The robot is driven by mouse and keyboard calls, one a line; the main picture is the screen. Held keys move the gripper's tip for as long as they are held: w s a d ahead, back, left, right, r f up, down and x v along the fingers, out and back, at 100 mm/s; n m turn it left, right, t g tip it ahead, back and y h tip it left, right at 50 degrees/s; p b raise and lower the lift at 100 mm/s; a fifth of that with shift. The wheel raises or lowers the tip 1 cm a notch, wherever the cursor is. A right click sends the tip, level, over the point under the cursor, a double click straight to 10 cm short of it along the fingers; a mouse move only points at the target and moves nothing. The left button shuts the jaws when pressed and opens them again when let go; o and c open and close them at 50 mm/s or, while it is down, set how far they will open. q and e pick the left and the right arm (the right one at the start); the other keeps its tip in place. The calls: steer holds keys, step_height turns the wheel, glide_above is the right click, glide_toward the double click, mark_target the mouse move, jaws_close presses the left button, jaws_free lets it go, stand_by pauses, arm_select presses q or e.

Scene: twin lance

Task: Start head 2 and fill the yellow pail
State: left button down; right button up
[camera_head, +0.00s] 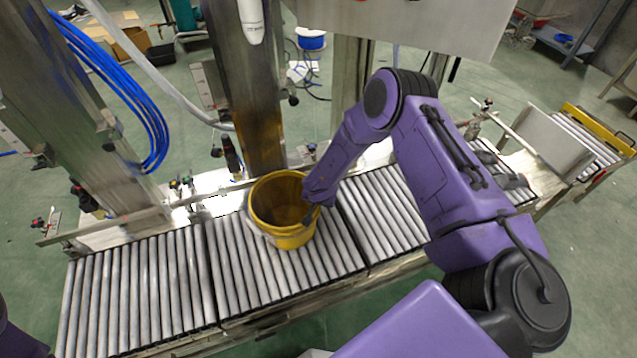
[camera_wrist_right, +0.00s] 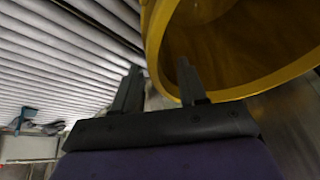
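The yellow pail (camera_head: 288,237) stands upright on the roller conveyor (camera_head: 165,285), in front of a steel column. I see no fill in the visible part of its inside. My right gripper (camera_head: 310,212) is at the pail's right rim. In the right wrist view, the pail (camera_wrist_right: 158,40) is close ahead. There my right gripper (camera_wrist_right: 158,78) has its fingers apart, one over the pail's mouth and one outside over the rollers. I cannot tell whether they touch it. A white lance (camera_head: 251,22) hangs above and behind the pail. My left gripper is out of view.
Steel columns (camera_head: 245,85) stand along the conveyor's far side, with blue hoses (camera_head: 135,95) at the left. A steel panel (camera_head: 400,25) spans the top. The rollers left of the pail are clear.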

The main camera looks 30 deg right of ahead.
steer(key=p+v, duration=0.1)
steer(key=v, duration=0.9)
steer(key=shift+r+p, duration=0.25)
steer(key=shift+p, duration=0.05)
steer(key=shift+a, duration=0.1)
steer(key=s+f+n, duration=0.1)
steer(key=s+f, duration=0.2)
steer(key=s, duration=1.1)
steer(key=s+f+n+h, duration=0.1)
steer(key=s+f, duration=0.3)
steer(key=s, duration=1)
steer(key=shift+s+a+f+g, duration=0.2)
steer(key=shift+a+f+g, duration=0.1)
steer(key=shift+a+g, duration=0.15)
steer(key=shift+w, duration=0.1)
jaws_close()
